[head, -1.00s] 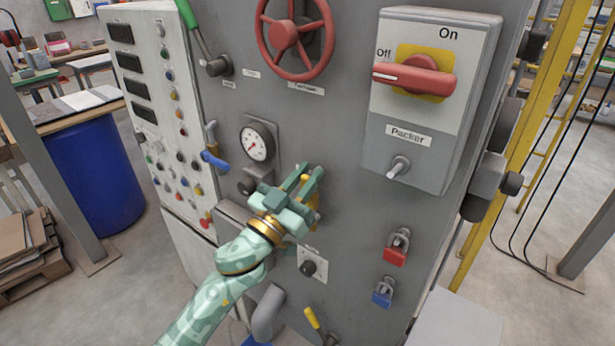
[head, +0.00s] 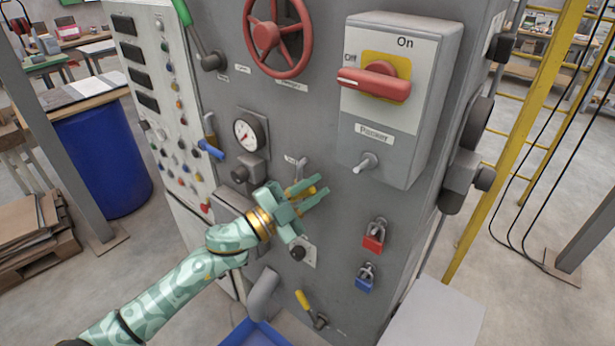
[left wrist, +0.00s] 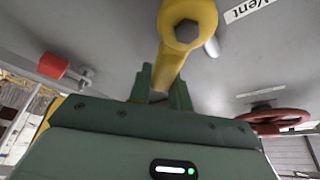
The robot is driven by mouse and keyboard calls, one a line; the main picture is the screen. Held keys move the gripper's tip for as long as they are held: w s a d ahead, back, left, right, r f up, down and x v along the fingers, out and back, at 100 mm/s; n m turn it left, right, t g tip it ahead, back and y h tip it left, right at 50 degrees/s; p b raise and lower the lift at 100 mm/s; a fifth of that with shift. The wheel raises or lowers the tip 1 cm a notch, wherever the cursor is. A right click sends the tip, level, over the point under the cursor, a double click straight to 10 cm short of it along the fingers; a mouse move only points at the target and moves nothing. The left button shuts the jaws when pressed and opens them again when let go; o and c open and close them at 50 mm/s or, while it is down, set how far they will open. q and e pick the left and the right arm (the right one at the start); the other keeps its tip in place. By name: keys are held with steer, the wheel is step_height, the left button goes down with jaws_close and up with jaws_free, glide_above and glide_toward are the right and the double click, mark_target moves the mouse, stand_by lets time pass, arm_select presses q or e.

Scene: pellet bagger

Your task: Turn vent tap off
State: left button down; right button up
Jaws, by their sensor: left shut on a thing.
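The vent tap (head: 309,191) is a yellow lever on the grey panel, under a small label in the head view. The left wrist view shows its lever (left wrist: 172,65) running from a round bolted hub down between my fingers, beside a label reading "Vent". My left gripper (head: 322,187) is shut on the lever, its fingers pointing right in the head view. The fingers hide part of the lever in the head view. My right gripper is not in view.
A pressure gauge (head: 250,133) sits up and left of the tap. A switch box with a red handle (head: 374,84) juts out up and right. A red padlock (head: 374,237) and a blue padlock (head: 365,277) hang lower right. A yellow-handled lever (head: 304,301) is below.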

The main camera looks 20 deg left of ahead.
arm_select(q)
steer(key=shift+s+d+f+m+g+p, duration=0.15)
steer(key=shift+f+m+g+p, duration=0.1)
steer(key=shift+m, duration=0.3)
steer(key=shift+w+d+f+m+g+p, duration=0.15)
steer(key=shift+m+g, duration=0.1)
steer(key=shift+m, duration=0.3)
steer(key=m, duration=0.1)
steer(key=f+m+g+p, duration=0.1)
steer(key=shift+s+d+f+m, duration=0.2)
steer(key=shift+d+f+m, duration=0.1)
steer(key=shift+m, duration=0.1)
steer(key=shift+d+f+m+g+y+p, duration=0.15)
steer(key=shift+f+m+g+p, duration=0.2)
steer(key=shift+f+m, duration=0.35)
steer(key=shift+a+f+m+g+y+p, duration=0.15)
steer(key=shift+f+m+g+p, duration=0.2)
steer(key=shift+m, duration=0.55)
steer(key=shift+s+d+f, duration=0.1)
steer(key=c, duration=1.3)
jaws_free()
steer(key=shift+b+v, duration=1.65)
steer(key=shift+v, duration=6.5)
